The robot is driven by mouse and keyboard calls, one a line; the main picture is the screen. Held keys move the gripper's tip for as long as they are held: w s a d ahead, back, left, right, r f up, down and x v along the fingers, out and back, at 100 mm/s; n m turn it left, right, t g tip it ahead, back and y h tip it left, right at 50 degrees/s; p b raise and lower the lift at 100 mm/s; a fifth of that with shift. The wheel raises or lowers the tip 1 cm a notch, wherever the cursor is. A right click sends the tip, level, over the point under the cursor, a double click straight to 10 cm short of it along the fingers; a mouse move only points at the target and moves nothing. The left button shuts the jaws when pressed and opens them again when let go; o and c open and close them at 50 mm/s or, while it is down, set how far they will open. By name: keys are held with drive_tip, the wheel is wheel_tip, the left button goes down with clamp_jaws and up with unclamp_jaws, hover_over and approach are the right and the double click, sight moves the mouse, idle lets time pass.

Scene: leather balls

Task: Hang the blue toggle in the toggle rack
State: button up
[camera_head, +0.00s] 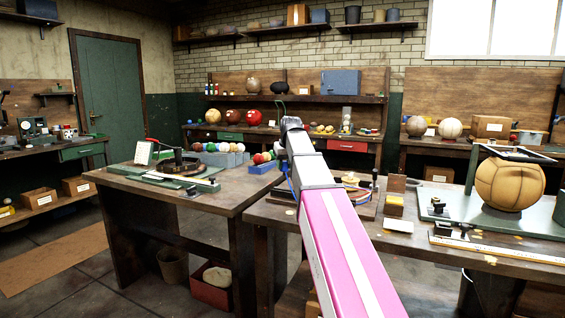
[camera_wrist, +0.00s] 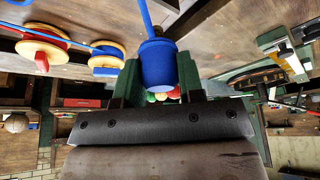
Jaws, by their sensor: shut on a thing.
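In the wrist view, my gripper (camera_wrist: 158,85) has its two green fingers on either side of a blue cylinder with a cord-like blue length running from its end, which I take as the blue toggle (camera_wrist: 157,62). The gripper is shut on it. In the head view my arm reaches out over the right-hand table, and the gripper and the held toggle are not clear there. I cannot make out the toggle rack for certain. A low wooden stand (camera_head: 361,205) with round pieces sits partly hidden behind my arm.
Pale round spools, one with red (camera_wrist: 42,48) and one with blue (camera_wrist: 105,60), lie near the gripper in the wrist view. The left table (camera_head: 190,205) holds a press and several coloured balls. A gap separates the tables.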

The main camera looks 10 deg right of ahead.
sight(285, 171)
drive_tip(key=shift+f, duration=2.45)
drive_tip(key=shift+f, duration=1.6)
drive_tip(key=o, duration=1)
drive_tip(key=shift+c, duration=0.2)
drive_tip(key=shift+r, duration=0.15)
drive_tip(key=v, duration=1)
drive_tip(key=shift+r, duration=0.25)
drive_tip(key=shift+s, duration=0.2)
